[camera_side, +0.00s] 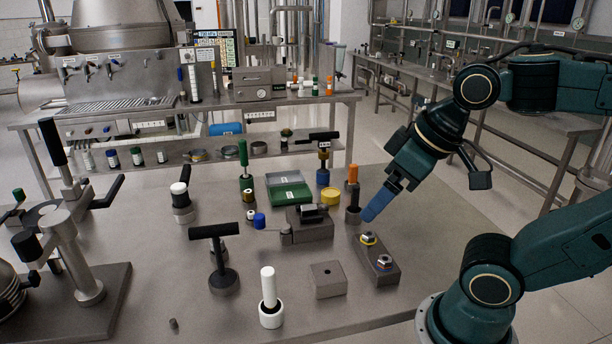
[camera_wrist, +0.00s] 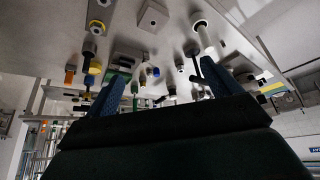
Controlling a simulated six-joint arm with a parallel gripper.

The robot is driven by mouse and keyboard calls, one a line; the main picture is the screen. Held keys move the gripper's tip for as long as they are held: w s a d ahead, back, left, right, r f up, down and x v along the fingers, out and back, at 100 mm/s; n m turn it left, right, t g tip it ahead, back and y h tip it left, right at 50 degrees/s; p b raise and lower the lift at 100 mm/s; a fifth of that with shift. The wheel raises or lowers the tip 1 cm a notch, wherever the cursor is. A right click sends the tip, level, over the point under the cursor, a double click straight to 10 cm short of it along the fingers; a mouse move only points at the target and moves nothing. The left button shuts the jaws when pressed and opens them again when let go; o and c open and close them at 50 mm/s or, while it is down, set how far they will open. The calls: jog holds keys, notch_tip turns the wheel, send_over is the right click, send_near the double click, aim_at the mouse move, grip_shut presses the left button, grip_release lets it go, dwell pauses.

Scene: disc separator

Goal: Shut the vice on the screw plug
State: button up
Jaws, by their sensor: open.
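The vice (camera_side: 307,232) is a dark grey block in the middle of the table, with a crank arm ending in a blue knob (camera_side: 260,220) on its left. A dark piece (camera_side: 314,211) shows at the top of the vice between its jaws; I cannot tell whether it is the screw plug, or how wide the jaw gap is. My gripper (camera_side: 368,214) is open with blue fingers, right of the vice, apart from it and pointing down-left. In the wrist view the two fingers (camera_wrist: 160,80) are spread, with the blue knob (camera_wrist: 155,72) showing between them.
Near my gripper stand an orange-handled tool (camera_side: 352,173), a yellow cup (camera_side: 331,196) and a block with brass nuts (camera_side: 379,262). A holed block (camera_side: 327,279), a white cylinder (camera_side: 268,287) and a black T-handle (camera_side: 215,231) stand in front. The right table edge is clear.

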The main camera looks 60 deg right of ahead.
jog(key=shift+w+r, duration=0.15)
jog(key=c, duration=0.7)
jog(key=shift+w+r, duration=0.1)
jog(key=shift+w, duration=0.2)
jog(key=shift+c, duration=0.4)
jog(key=m+g, duration=0.6)
jog(key=m, duration=0.3)
send_over(259, 216)
notch_tip(259, 216, down, 7)
jog(key=shift+f, duration=0.2)
notch_tip(259, 216, down, 14)
jog(key=shift+r, duration=0.2)
